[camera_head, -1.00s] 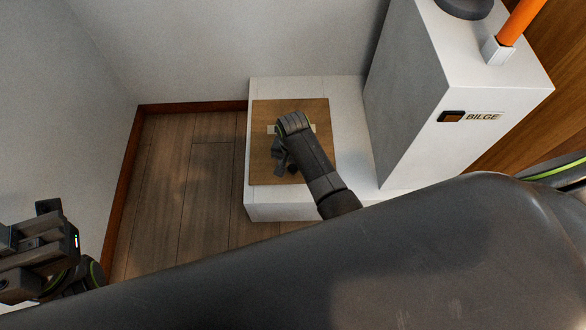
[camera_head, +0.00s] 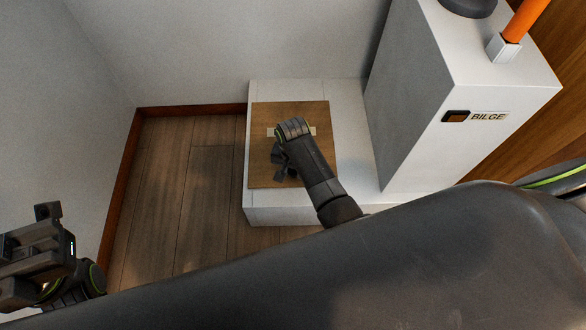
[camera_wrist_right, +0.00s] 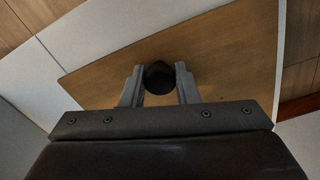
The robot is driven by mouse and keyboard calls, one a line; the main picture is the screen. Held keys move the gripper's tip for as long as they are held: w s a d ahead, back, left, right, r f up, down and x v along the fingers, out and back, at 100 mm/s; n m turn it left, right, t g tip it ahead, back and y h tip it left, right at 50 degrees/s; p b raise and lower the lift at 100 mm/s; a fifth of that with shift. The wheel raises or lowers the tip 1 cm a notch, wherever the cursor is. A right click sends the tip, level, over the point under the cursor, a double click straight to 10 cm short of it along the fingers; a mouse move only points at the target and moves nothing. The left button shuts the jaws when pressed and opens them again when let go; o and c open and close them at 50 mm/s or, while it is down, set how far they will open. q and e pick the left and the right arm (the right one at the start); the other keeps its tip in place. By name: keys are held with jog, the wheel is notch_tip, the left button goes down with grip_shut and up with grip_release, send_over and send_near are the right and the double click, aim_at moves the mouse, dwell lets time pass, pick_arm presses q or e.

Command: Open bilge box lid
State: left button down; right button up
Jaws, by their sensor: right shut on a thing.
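The bilge box lid is a brown wooden panel (camera_head: 262,165) on top of a low white box (camera_head: 345,110) in the head view. A pale label strip lies partly hidden behind my right wrist. My right gripper (camera_head: 283,165) is over the lid in the head view. In the right wrist view, its two fingers (camera_wrist_right: 160,88) are shut on a round black knob (camera_wrist_right: 159,76) on the wooden lid (camera_wrist_right: 215,55). The lid looks flat on the box; I cannot see a gap. My left gripper (camera_head: 35,255) is at the lower left, away from the box; its jaw state is unclear.
A tall white cabinet (camera_head: 420,100) labelled BILGE (camera_head: 488,117) stands right of the low box, with an orange handle (camera_head: 526,18) on top. Grey walls stand behind and left. The wooden floor (camera_head: 190,190) left of the box is clear. My own body covers the bottom.

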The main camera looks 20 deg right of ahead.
jog(key=shift+r, duration=0.25)
grip_shut()
